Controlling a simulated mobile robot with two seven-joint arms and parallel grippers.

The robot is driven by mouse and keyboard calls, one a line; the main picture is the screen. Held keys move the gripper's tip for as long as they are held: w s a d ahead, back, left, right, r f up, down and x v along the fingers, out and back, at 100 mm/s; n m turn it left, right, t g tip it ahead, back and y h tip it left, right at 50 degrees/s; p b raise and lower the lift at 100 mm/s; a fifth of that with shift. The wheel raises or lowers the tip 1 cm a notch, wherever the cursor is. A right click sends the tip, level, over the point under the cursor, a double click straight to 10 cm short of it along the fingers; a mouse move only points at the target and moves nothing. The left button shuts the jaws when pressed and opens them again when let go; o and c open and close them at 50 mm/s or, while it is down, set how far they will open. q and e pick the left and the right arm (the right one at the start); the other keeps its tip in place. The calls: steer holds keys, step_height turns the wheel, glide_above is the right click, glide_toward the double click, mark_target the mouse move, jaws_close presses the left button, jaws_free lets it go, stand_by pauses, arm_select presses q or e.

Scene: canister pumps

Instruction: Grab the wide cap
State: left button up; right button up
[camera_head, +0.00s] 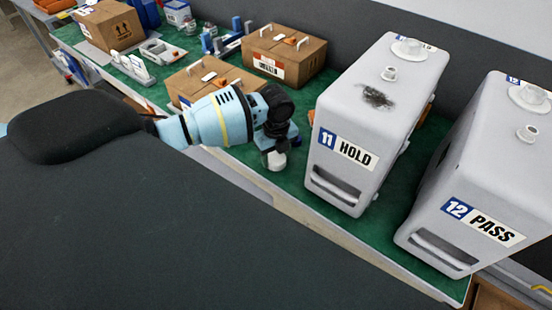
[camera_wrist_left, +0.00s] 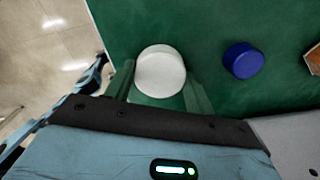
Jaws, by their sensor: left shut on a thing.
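A round white cap (camera_wrist_left: 160,72), which looks wider than the blue one beside it, sits between the fingers of my left gripper (camera_wrist_left: 158,92) in the left wrist view. The gripper is shut on it, near the green table's front edge. In the head view the left gripper (camera_head: 276,143) points down, and the white cap (camera_head: 274,160) shows at its tips. A smaller blue cap (camera_wrist_left: 243,60) stands on the green surface to the right of the white one, apart from it. My right gripper is not in view.
Two large grey canisters, 11 HOLD (camera_head: 365,110) and 12 PASS (camera_head: 490,160), stand right of the gripper. Cardboard boxes (camera_head: 283,52) (camera_head: 190,82) stand behind it. Small parts (camera_head: 130,68) lie at the far left. Green table (camera_head: 262,193) shows bare near the front edge.

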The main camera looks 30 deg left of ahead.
mark_target(276, 157)
arm_select(q)
steer(key=shift+r, duration=0.1)
step_height(276, 157, up, 4)
steer(key=shift+f, duration=0.2)
steer(key=s+a, duration=0.2)
steer(key=s, duration=0.5)
steer(key=s+a+r, duration=0.1)
steer(key=s+a, duration=0.2)
steer(key=s, duration=0.5)
steer(key=shift+a+p, duration=0.15)
steer(key=shift+p, duration=0.15)
steer(key=shift+r, duration=0.1)
